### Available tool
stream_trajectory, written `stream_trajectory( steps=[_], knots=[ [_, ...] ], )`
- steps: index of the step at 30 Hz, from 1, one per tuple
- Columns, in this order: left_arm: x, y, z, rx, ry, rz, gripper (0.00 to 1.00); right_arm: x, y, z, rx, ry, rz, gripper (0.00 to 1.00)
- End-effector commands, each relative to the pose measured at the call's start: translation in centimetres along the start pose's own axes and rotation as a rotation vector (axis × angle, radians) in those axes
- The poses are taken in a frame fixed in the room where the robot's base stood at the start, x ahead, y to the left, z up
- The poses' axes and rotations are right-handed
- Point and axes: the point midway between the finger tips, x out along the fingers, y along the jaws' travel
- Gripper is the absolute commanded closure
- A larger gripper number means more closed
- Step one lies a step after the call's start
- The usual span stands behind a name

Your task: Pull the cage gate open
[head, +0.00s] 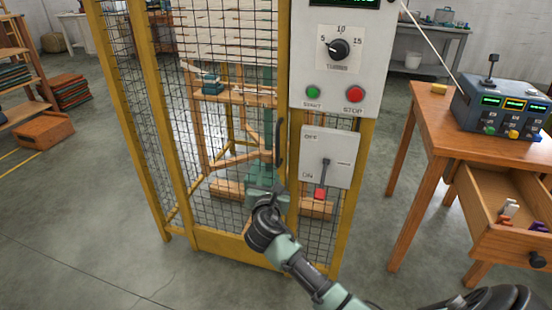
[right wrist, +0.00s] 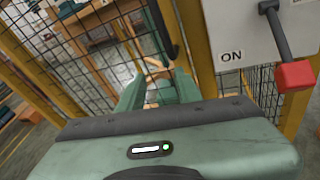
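The cage (head: 180,120) has a yellow frame and black wire mesh. Its gate (head: 225,150) looks shut. A dark upright gate handle (head: 279,145) is on the gate's right side, and it also shows at the top of the right wrist view (right wrist: 165,30). My right gripper (head: 268,192) is at the gate front, just below the handle's lower end. In the right wrist view its two green fingers (right wrist: 158,92) stand apart with nothing clearly between them, and the handle is beyond their tips. My left gripper is not in view.
A control panel (head: 308,55) with a dial and buttons is right of the gate. Below it is an ON/OFF lever plate (head: 312,150) with a red-tipped lever (head: 322,180). A wooden table (head: 430,125) with an open drawer (head: 480,215) stands right.

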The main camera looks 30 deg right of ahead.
Motion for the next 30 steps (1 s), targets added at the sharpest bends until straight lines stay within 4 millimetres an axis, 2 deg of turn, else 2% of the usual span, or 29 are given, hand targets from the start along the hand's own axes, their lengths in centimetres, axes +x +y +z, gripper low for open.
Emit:
stream_trajectory(
  steps=[1,3,7,21,30],
  knots=[
    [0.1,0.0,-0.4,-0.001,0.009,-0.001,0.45,-0.2,0.2,2.6,-0.060,-0.072,-0.010,0.66],
    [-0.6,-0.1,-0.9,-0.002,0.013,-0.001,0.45,-0.8,0.2,5.8,-0.129,-0.138,-0.032,0.66],
    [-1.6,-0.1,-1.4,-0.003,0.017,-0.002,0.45,-1.1,0.2,8.6,-0.191,-0.192,-0.058,0.66],
    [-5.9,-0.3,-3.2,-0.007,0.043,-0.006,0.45,5.3,-0.1,10.0,-0.198,-0.193,-0.061,0.66],
    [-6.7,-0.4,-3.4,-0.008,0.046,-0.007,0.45,6.1,-0.1,10.2,-0.196,-0.191,-0.059,0.66]
  ],
)
